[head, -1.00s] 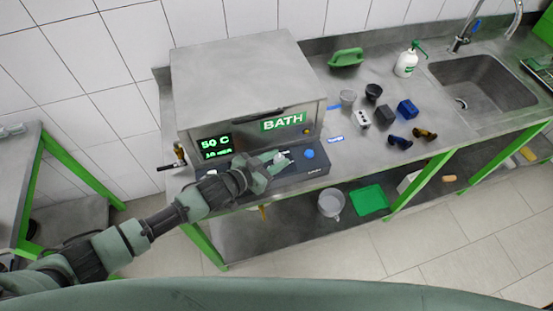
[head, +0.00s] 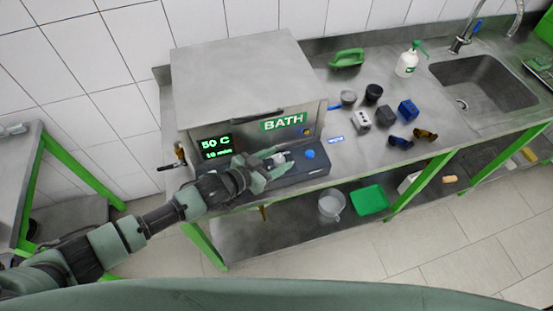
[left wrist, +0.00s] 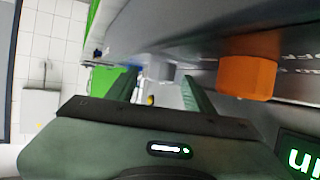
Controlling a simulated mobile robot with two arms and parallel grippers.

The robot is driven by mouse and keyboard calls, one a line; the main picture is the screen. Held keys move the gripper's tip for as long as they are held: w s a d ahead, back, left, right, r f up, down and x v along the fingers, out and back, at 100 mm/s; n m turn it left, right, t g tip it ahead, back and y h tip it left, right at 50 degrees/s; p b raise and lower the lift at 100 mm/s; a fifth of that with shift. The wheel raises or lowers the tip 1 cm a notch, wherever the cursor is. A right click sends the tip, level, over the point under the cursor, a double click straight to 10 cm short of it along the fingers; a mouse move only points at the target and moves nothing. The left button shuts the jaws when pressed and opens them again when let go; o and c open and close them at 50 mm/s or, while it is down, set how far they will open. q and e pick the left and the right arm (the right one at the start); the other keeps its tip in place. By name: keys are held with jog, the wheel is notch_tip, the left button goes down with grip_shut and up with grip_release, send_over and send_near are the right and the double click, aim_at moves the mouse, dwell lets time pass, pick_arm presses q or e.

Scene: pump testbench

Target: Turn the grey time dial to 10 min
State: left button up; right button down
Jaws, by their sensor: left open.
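The steel bath unit (head: 245,85) stands on the bench, with a green display (head: 216,146) reading 50 C and, in small text, what looks like 10 min. The small grey time dial (head: 280,158) is on its front panel, partly hidden by my gripper. My left gripper (head: 274,162) is open at the dial. In the left wrist view its two fingers (left wrist: 162,85) stand apart, with a small grey piece (left wrist: 166,70), likely the dial, beyond them. I cannot tell whether they touch it. My right gripper is out of view.
A blue knob (head: 309,154) sits just right of the dial. The left wrist view shows an orange knob (left wrist: 248,77) close by.

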pick_arm(q)
jog(key=b+v, duration=0.2)
jog(key=v, duration=0.5)
jog(key=shift+s+a+r, duration=0.1)
jog(key=shift+s+a, duration=0.1)
